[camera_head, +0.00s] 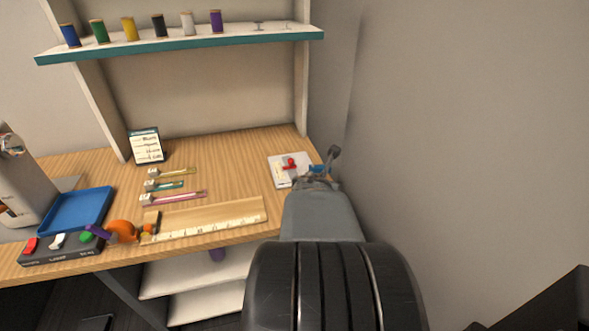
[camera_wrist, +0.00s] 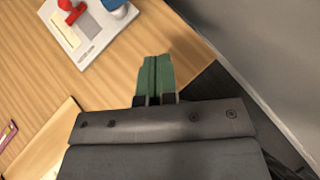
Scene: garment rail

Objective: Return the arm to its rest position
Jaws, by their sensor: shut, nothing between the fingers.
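My gripper (camera_wrist: 155,78) shows in the wrist view with its two green fingers pressed together and nothing between them. It is over the right end of the wooden table (camera_wrist: 110,80), near the table's edge. In the head view my arm reaches up from the bottom right towards the table's right end, and the arm itself hides the fingers. A white tray (camera_wrist: 95,47) with a red stamp-like piece (camera_wrist: 71,12) and a blue piece (camera_wrist: 113,4) lies beyond the fingers, apart from them.
A grey wall (camera_head: 450,150) stands close on the right. A shelf with thread spools (camera_head: 160,26) hangs above the table. A wooden ruler board (camera_head: 215,218), a blue tray (camera_head: 75,211) and an orange object (camera_head: 122,231) lie to the left. White shelves (camera_head: 205,300) are below.

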